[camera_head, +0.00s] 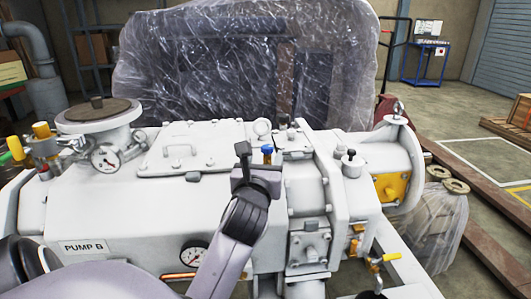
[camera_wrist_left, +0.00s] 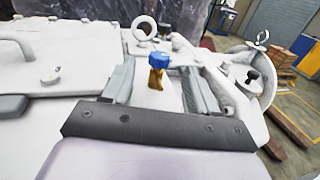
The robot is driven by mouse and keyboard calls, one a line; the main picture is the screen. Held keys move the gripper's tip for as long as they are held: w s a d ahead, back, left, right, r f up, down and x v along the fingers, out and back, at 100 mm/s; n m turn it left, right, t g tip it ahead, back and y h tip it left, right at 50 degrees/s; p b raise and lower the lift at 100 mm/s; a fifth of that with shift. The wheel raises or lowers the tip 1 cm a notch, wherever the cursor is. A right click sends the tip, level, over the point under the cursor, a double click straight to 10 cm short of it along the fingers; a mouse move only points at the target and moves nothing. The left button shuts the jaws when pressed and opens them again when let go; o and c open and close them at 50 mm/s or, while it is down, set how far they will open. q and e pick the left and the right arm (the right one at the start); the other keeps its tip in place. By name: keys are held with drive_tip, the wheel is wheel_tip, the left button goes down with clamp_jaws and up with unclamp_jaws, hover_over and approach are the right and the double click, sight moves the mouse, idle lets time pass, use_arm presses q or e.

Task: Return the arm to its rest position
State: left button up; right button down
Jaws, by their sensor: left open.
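My left gripper (camera_head: 258,160) is over the top of the large white pump (camera_head: 120,213), near its middle. A small screw-like fitting with a blue top (camera_head: 267,150) shows just beyond the gripper. In the left wrist view the blue top (camera_wrist_left: 160,60) sits on a brass stem and appears between the open fingers. The lower end of the stem is hard to make out. I cannot tell whether a finger touches it. My right gripper does not show.
A plastic-wrapped machine (camera_head: 245,65) stands behind. A blue cart (camera_head: 427,60) is farther back on open floor.

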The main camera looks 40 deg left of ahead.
use_arm(q)
drive_tip(key=shift+s+d, duration=0.15)
drive_tip(key=shift+s, duration=0.1)
idle(0.4)
